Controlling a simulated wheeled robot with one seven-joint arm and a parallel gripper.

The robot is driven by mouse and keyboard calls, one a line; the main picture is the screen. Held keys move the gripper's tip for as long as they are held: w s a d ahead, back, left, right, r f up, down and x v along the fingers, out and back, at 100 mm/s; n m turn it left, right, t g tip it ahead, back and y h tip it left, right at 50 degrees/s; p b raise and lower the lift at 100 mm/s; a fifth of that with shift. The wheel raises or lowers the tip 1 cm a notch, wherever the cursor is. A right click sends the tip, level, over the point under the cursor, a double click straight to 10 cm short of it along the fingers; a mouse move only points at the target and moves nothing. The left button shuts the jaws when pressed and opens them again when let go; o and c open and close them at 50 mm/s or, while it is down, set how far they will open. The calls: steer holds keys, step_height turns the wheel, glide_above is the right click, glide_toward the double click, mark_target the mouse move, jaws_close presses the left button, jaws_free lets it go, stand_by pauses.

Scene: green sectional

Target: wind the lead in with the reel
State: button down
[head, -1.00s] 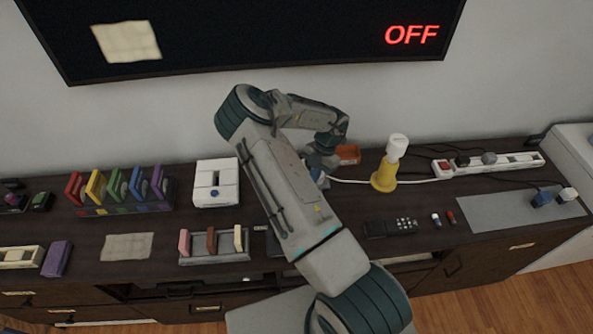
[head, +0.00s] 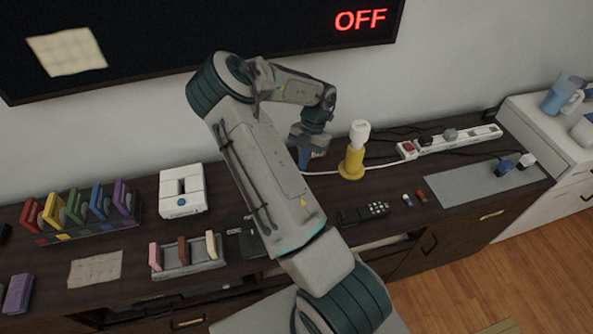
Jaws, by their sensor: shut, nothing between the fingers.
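I cannot make out a reel clearly; my arm hides much of that area. A small blue part shows at the lead's left end, and I cannot tell what it belongs to. My gripper (head: 305,158) points down there, shut, small and partly hidden, with nothing seen held. I cannot tell whether it touches anything.
A white box (head: 181,190), a rack of coloured pieces (head: 85,217) and a small holder (head: 188,268) stand left of my arm. A black handset (head: 363,214) and a grey mat (head: 468,183) lie to the right. The wall screen (head: 230,25) reads OFF.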

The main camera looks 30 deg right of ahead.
steer(key=s+d+n+t+y+b, duration=0.2)
steer(key=n+t+b, duration=0.2)
steer(key=n+b, duration=0.55)
steer(key=s+d+n+t+y+b, duration=0.1)
steer(key=d+n+t+b, duration=0.3)
steer(key=n, duration=1)
steer(key=shift+m+g+y, duration=0.25)
steer(key=shift+g+y, duration=0.05)
steer(key=x, duration=0.7)
steer(key=a+x, duration=0.1)
steer(key=x, duration=0.3)
steer(key=shift+s+b, duration=0.35)
steer(key=shift+s, duration=0.05)
steer(key=w+a, duration=0.2)
steer(key=a, duration=0.1)
steer(key=shift+w+a+p, duration=0.15)
steer(key=shift+w+p, duration=0.1)
steer(key=shift+p, duration=0.05)
steer(key=shift+a+f+b, duration=0.1)
steer(key=shift+a+b, duration=0.15)
steer(key=shift+b, duration=0.1)
